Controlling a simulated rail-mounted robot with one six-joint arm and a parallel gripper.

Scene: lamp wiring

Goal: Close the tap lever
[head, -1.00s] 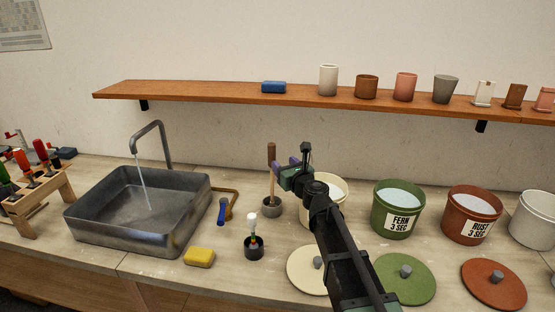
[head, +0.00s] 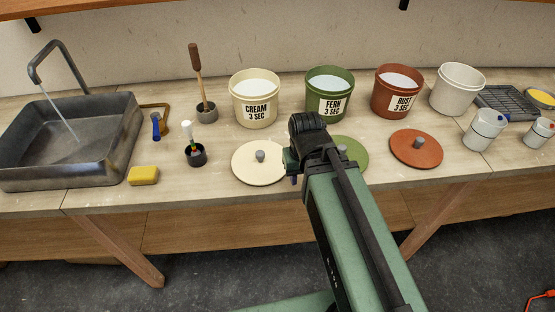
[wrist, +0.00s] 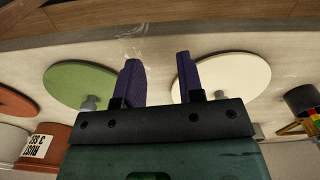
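The tap (head: 57,70) arches over the grey metal sink (head: 128,120), and a stream of water runs from its spout. A blue-handled lever (head: 156,126) on a brass-coloured pipe stands just right of the sink; it looks like the tap lever. My gripper (head: 294,178) is well to the right of it, over the front of the bench between the cream and green lids; my arm hides most of it in the head view. In the wrist view my gripper (wrist: 160,75) shows two purple fingers apart with nothing between them.
A yellow sponge (head: 143,175) and a black cup with a brush-like tool (head: 195,154) lie near the lever. The cream lid (head: 250,175), green lid (head: 354,155) and rust lid (head: 416,148) lie before the labelled buckets. A wooden-handled tool (head: 196,62) stands behind.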

